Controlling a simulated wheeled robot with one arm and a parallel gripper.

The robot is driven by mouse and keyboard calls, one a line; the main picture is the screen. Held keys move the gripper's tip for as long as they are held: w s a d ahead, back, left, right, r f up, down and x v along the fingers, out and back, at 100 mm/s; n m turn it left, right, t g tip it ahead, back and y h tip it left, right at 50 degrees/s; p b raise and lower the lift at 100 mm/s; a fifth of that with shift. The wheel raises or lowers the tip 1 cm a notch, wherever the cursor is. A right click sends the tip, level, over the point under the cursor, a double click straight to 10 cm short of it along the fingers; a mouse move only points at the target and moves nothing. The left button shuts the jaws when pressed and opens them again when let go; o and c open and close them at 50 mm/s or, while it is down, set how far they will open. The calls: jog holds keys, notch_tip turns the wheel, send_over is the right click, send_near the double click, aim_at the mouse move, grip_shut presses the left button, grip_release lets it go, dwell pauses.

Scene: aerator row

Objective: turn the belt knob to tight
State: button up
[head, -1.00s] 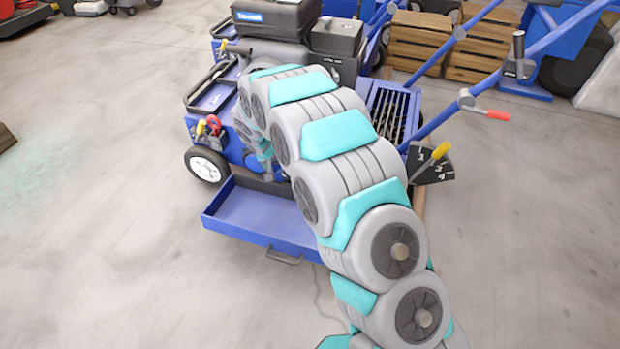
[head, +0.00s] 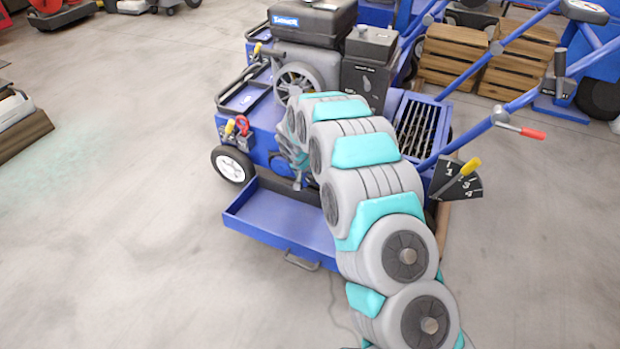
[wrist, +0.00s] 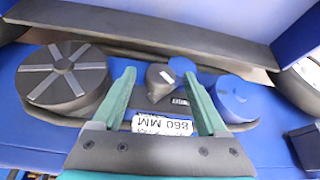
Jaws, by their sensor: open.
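In the wrist view my gripper (wrist: 161,92) is open, with two green fingers spread apart and nothing held between them. A small dark grey round knob (wrist: 158,77) shows just beyond and between the fingertips, with a small blue round part (wrist: 182,66) beside it. I cannot tell for sure which is the belt knob, or read its setting. A white label (wrist: 162,126) reading "860 MM" lies between the fingers. A large dark spoked pulley (wrist: 65,76) is left of them and a blue pulley (wrist: 236,98) right. In the head view my arm hides most of the gripper.
The blue aerator (head: 262,128) carries a black engine top (head: 312,18) and a slatted grate (head: 418,125). A blue open tray (head: 282,218) juts out in front. A yellow-handled lever (head: 468,167) sits at right. Wooden crates (head: 455,55) stand behind.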

jog(key=shift+c, duration=0.3)
grip_shut()
dwell(0.3)
jog(key=h, duration=0.2)
jog(key=n+g+h+b, duration=0.1)
jog(key=h, duration=0.1)
jog(key=shift+w+a+f, duration=0.1)
jog(key=shift+w+a, duration=0.05)
jog(key=shift+a, duration=0.25)
jog(key=shift+a+f+n+g+h+b, duration=0.15)
jog(key=shift+g+h+b, duration=0.2)
jog(key=shift+h, duration=0.45)
jog(key=shift+a+r+n+g+h+b, duration=0.1)
jog(key=shift+n+g+h+b, duration=0.2)
jog(key=shift+h, duration=1)
jog(key=shift+o, duration=0.3)
grip_release()
jog(key=shift+d, duration=0.1)
